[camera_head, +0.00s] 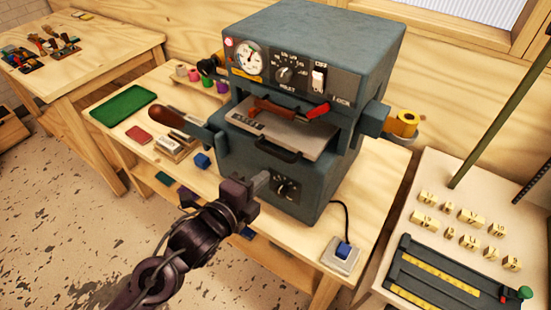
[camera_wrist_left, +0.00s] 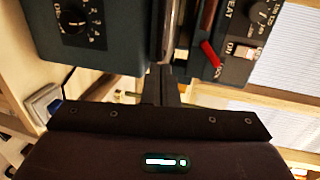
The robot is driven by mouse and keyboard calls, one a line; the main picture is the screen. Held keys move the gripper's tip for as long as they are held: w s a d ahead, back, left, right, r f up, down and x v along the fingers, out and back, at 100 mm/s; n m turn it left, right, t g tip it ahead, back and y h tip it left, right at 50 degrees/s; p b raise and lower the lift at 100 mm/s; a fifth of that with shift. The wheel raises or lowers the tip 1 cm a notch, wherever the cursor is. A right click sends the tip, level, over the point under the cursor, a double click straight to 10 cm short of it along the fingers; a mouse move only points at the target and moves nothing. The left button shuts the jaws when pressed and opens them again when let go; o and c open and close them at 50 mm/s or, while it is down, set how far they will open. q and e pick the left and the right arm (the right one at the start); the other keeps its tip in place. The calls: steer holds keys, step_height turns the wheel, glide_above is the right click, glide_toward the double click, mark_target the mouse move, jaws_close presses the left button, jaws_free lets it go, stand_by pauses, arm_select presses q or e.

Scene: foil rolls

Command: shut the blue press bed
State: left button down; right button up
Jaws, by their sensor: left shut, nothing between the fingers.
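The blue-grey press (camera_head: 318,40) stands on the wooden bench in the head view. Its bed (camera_head: 300,136) is a pale metal plate in the opening between the upper and lower housings, with its front part in plain sight. A dark handle (camera_head: 275,151) is on the bed's front edge. My left gripper (camera_head: 262,182) is shut and empty, in front of the lower housing, below and left of the handle. In the left wrist view its closed fingers (camera_wrist_left: 165,86) point at the bed's edge; contact cannot be told. My right gripper is not in view.
A lever with a wooden grip (camera_head: 170,117) sticks out left of the press. A green tray (camera_head: 124,104) lies left. Brass type blocks (camera_head: 448,207) are on the right table.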

mark_target(292, 148)
arm_select(q)
steer(key=p+x, duration=0.1)
steer(key=x, duration=0.3)
steer(key=shift+w+d+p, duration=0.25)
steer(key=shift+w+p, duration=0.05)
steer(key=shift+w, duration=0.05)
steer(key=shift+w+d+f, duration=0.15)
steer(key=shift+w+d, duration=0.2)
steer(key=shift+w, duration=0.15)
steer(key=shift+w+d+f, duration=0.15)
steer(key=shift+w, duration=0.05)
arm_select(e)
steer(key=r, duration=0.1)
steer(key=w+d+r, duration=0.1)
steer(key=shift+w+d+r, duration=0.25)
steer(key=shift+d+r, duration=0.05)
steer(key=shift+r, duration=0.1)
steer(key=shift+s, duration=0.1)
